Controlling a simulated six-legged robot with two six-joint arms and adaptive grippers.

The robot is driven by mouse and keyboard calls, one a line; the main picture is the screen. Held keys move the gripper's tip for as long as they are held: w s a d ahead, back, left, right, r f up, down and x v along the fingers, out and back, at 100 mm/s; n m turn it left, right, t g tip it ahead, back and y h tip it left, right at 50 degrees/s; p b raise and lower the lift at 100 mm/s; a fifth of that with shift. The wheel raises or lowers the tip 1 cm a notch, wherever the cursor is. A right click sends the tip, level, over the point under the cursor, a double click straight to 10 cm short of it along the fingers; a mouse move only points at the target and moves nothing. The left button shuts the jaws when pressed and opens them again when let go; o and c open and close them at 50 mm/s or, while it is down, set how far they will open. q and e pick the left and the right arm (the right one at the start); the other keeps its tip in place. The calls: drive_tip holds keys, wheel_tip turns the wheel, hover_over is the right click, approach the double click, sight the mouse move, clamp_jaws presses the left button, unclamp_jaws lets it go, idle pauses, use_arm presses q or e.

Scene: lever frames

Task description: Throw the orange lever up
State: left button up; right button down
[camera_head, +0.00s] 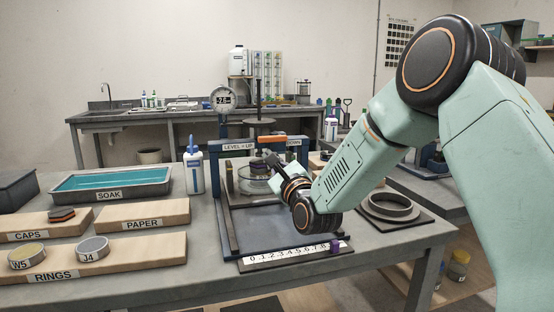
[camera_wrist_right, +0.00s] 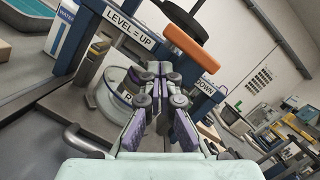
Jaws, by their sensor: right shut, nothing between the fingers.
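The orange lever (camera_head: 272,139) is an orange bar at the top crossbar of the blue press frame (camera_head: 226,175), between the "LEVEL = UP" label (camera_head: 238,147) and a second label. In the right wrist view the orange lever (camera_wrist_right: 190,48) lies above and to the right of my fingertips, apart from them in the picture. My right gripper (camera_head: 270,162) is shut and empty, in front of the frame and below the lever in the head view. It also shows in the right wrist view (camera_wrist_right: 160,68), its fingers together. My left gripper is not in view.
A glass dish (camera_head: 255,180) stands inside the frame behind my gripper. A numbered scale strip (camera_head: 290,252) lies at the frame's front. A white bottle (camera_head: 194,170) and the SOAK tray (camera_head: 110,197) stand to the left. A dark ring (camera_head: 392,207) lies at the right.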

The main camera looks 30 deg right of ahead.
wheel_tip(320, 180, down, 3)
drive_tip(key=shift+b, duration=0.8)
drive_tip(key=v, duration=0.2)
drive_tip(key=p+v, duration=0.1)
drive_tip(key=v, duration=0.2)
drive_tip(key=a+p+v, duration=0.1)
drive_tip(key=v, duration=0.2)
drive_tip(key=shift+s, duration=0.15)
drive_tip(key=shift+s+a+f, duration=0.1)
drive_tip(key=shift+s+a, duration=0.1)
drive_tip(key=shift+s, duration=0.5)
drive_tip(key=shift+w, duration=0.1)
